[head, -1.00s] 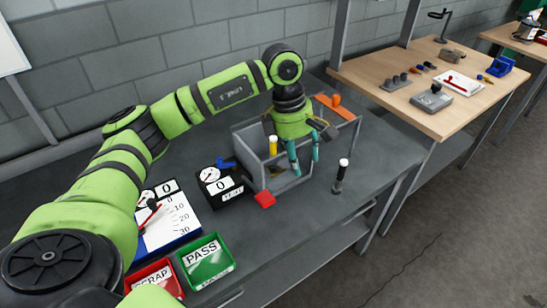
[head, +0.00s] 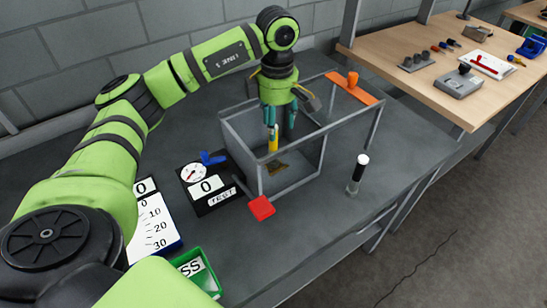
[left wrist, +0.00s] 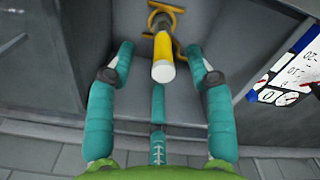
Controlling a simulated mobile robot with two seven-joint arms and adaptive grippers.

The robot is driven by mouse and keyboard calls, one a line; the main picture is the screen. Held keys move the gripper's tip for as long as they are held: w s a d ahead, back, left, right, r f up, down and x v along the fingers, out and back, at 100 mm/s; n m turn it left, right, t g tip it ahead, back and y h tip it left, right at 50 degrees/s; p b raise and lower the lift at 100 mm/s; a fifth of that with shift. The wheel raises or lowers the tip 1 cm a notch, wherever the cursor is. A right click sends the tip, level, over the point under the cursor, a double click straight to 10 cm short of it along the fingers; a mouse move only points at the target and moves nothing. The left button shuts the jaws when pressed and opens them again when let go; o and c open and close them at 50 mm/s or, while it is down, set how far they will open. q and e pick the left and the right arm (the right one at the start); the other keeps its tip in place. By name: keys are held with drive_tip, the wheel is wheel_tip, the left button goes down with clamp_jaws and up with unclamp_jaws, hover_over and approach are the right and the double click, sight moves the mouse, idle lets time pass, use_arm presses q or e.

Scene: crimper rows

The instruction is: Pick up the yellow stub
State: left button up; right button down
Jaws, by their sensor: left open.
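The yellow stub (head: 273,140) stands upright inside the grey open-framed crimper (head: 238,158). In the left wrist view the stub (left wrist: 163,52) shows its pale top end, with a brass-coloured fitting (left wrist: 165,15) beyond its far end. My left gripper (head: 280,128) is open, with teal fingers at the top of the stub in the head view. In the left wrist view the gripper (left wrist: 161,85) has fingers on both sides of the stub, with gaps between. In the head view a finger partly hides the stub's top. My right gripper is not in view.
The crimper has a red-ended lever (head: 261,208) in front and an orange plate (head: 352,88) on top. A black tester (head: 208,188) stands left of it. The bench front right is clear.

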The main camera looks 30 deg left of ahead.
sight(273, 149)
use_arm(q)
drive_tip(key=f+p, duration=0.3)
drive_tip(key=f, duration=0.1)
drive_tip(key=shift+s+a, duration=0.2)
drive_tip(key=shift+a, duration=0.15)
wheel_tip(273, 149, down, 2)
drive_tip(key=shift+f, duration=0.15)
drive_tip(key=shift+w+f, duration=0.1)
drive_tip(key=shift+f, duration=0.25)
drive_tip(key=c, duration=1.1)
clamp_jaws()
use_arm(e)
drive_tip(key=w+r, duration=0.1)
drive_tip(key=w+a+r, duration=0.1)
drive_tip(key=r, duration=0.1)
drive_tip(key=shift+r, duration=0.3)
